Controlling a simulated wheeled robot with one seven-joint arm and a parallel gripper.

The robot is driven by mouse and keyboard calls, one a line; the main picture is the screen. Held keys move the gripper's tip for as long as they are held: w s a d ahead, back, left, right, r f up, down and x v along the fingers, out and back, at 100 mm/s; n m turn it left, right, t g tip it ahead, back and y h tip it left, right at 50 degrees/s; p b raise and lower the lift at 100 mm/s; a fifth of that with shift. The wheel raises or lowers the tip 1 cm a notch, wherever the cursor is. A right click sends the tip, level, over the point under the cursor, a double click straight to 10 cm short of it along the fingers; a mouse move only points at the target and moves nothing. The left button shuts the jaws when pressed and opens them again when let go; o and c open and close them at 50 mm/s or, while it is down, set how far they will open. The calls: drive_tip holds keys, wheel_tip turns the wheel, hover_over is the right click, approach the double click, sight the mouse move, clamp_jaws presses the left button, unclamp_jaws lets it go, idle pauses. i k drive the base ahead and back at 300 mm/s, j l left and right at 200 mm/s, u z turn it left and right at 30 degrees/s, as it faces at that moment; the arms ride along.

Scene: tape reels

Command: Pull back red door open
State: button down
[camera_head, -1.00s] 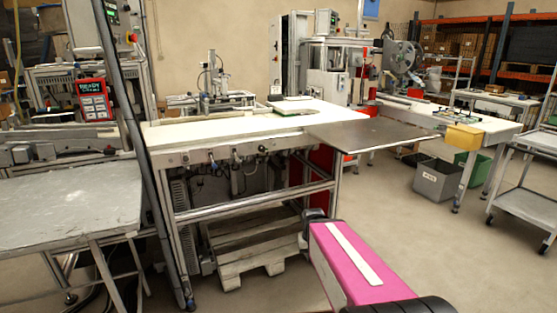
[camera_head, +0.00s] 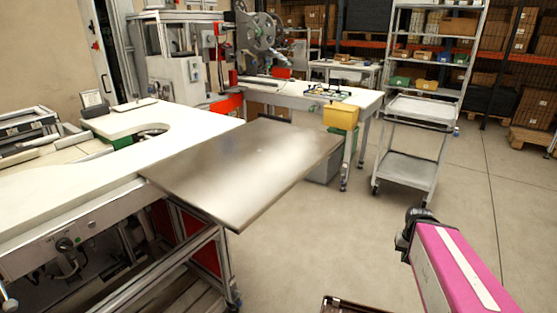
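A red panel (camera_head: 201,246) shows under the white workbench, behind the metal frame legs and below the steel plate. It may be the red door, but the bench frame and plate hide much of it, and I cannot tell whether it is open or shut. Another red part (camera_head: 226,105) is on the machine at the back of the bench. My pink arm link, with a black joint, shows at the lower right, well apart from the red panel. My gripper itself is not visible.
The steel plate (camera_head: 250,165) juts from the white workbench (camera_head: 60,190) into the aisle. A yellow bin (camera_head: 341,117) hangs on the far table. A grey cart (camera_head: 410,165) stands behind. The floor (camera_head: 330,235) at centre is mostly clear; a dark brown edge (camera_head: 360,306) shows at bottom.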

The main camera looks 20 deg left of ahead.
sight(159, 215)
drive_tip(key=i+l+z, duration=0.1)
drive_tip(key=i+z, duration=0.2)
drive_tip(key=i, duration=0.95)
drive_tip(key=i+u, duration=0.25)
drive_tip(key=u, duration=0.15)
drive_tip(key=i+u, duration=0.35)
drive_tip(key=i+l+u, duration=0.1)
drive_tip(key=u, duration=0.3)
drive_tip(key=i+u, duration=0.15)
drive_tip(key=u, duration=0.25)
drive_tip(key=i+u, duration=0.1)
drive_tip(key=u, duration=0.3)
drive_tip(key=i+u, duration=0.15)
drive_tip(key=u, duration=0.25)
drive_tip(key=i+l+u, duration=0.1)
drive_tip(key=u, duration=0.3)
drive_tip(key=i+l+u, duration=0.1)
drive_tip(key=u, duration=0.3)
drive_tip(key=i+l+u, duration=0.65)
drive_tip(key=u, duration=0.2)
